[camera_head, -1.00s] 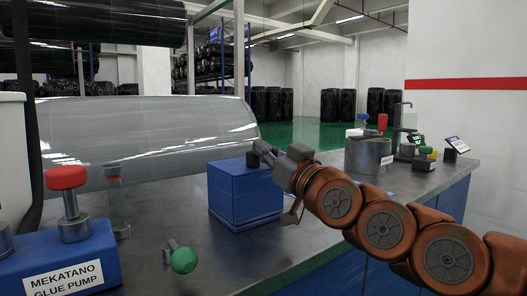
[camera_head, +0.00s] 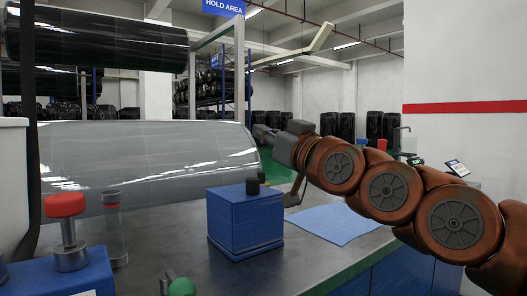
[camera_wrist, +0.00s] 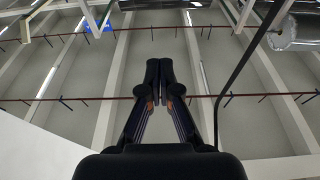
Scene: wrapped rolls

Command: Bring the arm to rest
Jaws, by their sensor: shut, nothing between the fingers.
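My arm reaches in from the right in the head view. My gripper (camera_head: 262,133) is raised above the bench, just above and behind the blue box with the black knob (camera_head: 245,219), apart from it. In the wrist view my gripper (camera_wrist: 159,65) points toward the ceiling with its two dark fingers together and nothing between them.
A large silver wrapped roll (camera_head: 150,165) lies behind the bench (camera_head: 330,258), with a black roll (camera_head: 100,38) above it. A red-capped pump (camera_head: 66,232) and a green knob (camera_head: 181,287) stand at the front left. A blue cloth (camera_head: 325,224) lies flat on the bench.

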